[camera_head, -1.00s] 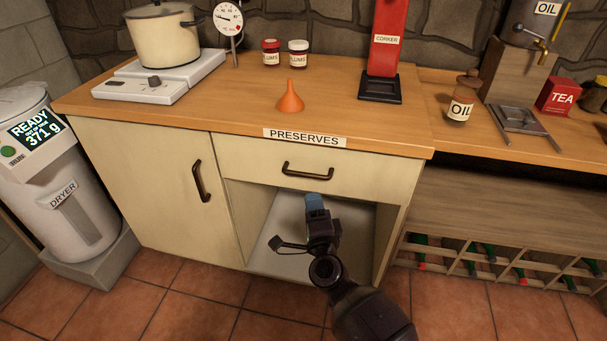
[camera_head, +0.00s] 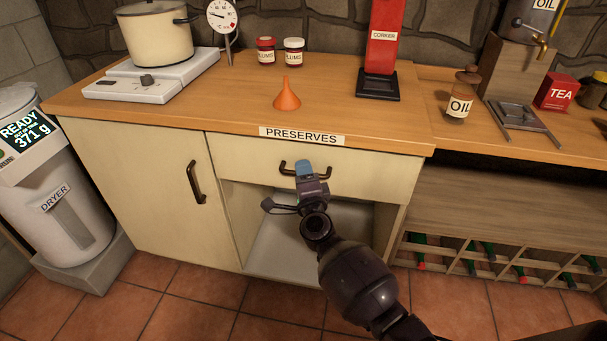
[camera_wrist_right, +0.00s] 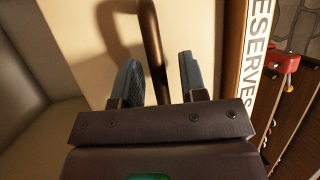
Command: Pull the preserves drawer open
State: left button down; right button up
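The preserves drawer (camera_head: 375,172) is a cream front under the worktop edge, below the PRESERVES label (camera_head: 301,136). It looks shut, flush with the cabinet. Its dark bar handle (camera_head: 326,174) is partly hidden by my right gripper (camera_head: 305,168), which is at the handle's left-middle part. In the right wrist view the handle (camera_wrist_right: 152,40) runs between the two blue-grey fingers. The left finger is close to the bar; a gap shows between the bar and the right finger. The gripper is open around the handle. My left gripper is not in view.
An open cubby (camera_head: 275,245) lies below the drawer. A cupboard door (camera_head: 140,190) with its own handle is left, beside a dryer (camera_head: 60,200). A funnel (camera_head: 287,97), plum jars (camera_head: 293,52), pot (camera_head: 155,35) and corker (camera_head: 382,45) stand on the worktop (camera_head: 225,100).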

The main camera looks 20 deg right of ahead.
jog(key=shift+c, duration=0.2)
grip_shut()
jog(key=shift+s, duration=0.1)
